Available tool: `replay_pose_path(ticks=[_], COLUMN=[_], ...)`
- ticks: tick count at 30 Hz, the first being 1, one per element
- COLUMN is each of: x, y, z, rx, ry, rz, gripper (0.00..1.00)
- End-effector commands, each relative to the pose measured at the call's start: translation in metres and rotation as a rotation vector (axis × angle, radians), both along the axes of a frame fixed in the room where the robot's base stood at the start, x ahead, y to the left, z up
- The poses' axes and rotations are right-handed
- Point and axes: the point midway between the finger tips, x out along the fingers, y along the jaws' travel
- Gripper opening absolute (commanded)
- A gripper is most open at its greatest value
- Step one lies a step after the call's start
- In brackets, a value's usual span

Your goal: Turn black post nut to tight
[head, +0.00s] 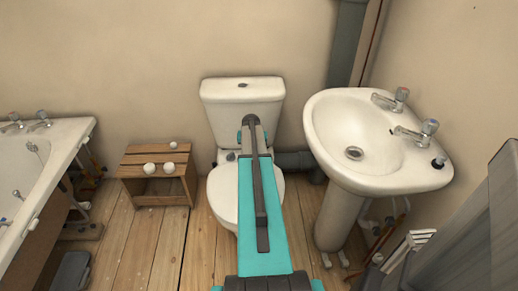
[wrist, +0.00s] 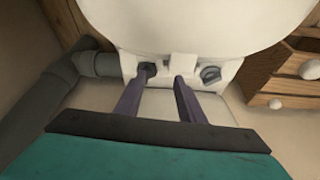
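The white toilet (head: 240,98) stands against the back wall, its middle covered by my teal arm in the head view. In the wrist view its white ledge (wrist: 180,62) carries two small fittings. The black post nut (wrist: 148,68) is on the left, a dark knob-like piece. A grey fitting (wrist: 210,74) is on the right. My gripper (wrist: 160,78) is open and empty, with its two dark fingers apart. The left fingertip is just below the black nut in the picture; I cannot tell whether it touches. The head view hides my fingertips behind the arm.
A wooden crate (head: 157,175) with white knobs stands left of the toilet. The washbasin (head: 345,125) is close on the right, and the bath (head: 45,160) is at far left. A grey waste pipe (wrist: 98,64) runs beside the toilet.

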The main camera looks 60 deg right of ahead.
Motion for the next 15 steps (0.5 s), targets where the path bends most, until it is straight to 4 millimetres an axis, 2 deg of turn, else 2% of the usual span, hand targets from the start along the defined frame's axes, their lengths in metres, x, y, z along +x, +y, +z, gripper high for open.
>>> replay_pose_path(ticks=[5, 9, 15], x=[0.032, 0.059, 0.088], y=[0.058, 0.114, 0.198], z=[-0.005, -0.009, -0.015], rx=[0.024, 0.046, 0.077], ry=[0.019, 0.041, 0.074], rz=[0.087, 0.174, 0.300], gripper=[0.36, 0.36, 0.36])
